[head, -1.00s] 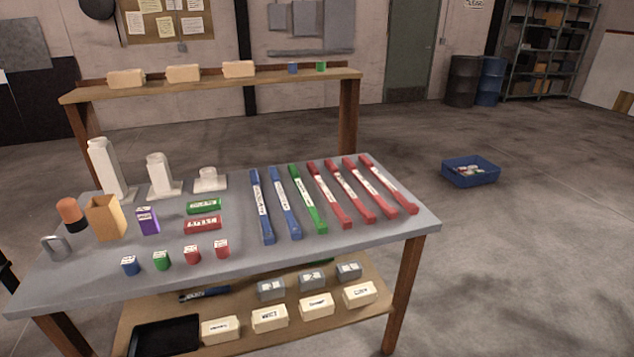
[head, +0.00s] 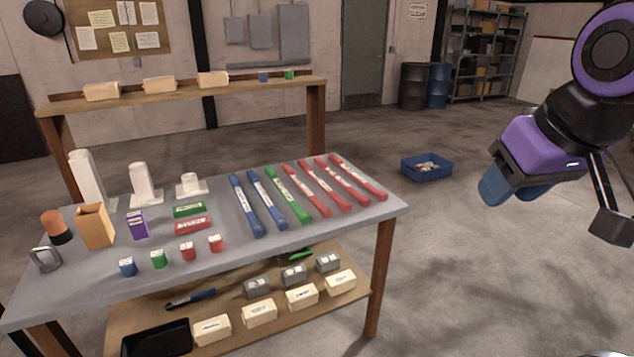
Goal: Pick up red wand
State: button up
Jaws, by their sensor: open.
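Several red wands (head: 345,180) lie side by side on the right part of the grey table, each with a white label. The leftmost red wand (head: 305,190) is beside a green wand (head: 287,194), and two blue wands (head: 265,198) lie left of that. My gripper (head: 508,191) is at the right of the picture, purple and black with blue tips. It is in the air, right of the table and apart from the wands. It is open, and I see nothing in it.
The table (head: 300,237) also carries white containers, small coloured blocks and an orange box (head: 95,226). A lower shelf (head: 235,340) holds labelled boxes and a black tray (head: 157,340). A blue bin (head: 427,168) sits on the floor right of the table.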

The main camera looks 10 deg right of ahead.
aim_at(346, 205)
jog(key=i+l+u, duration=0.25)
jog(key=i+l, duration=0.4)
jog(key=i, duration=0.35)
jog(key=i+l+u, duration=0.25)
jog(key=i+l, duration=0.55)
jog(key=i, duration=0.15)
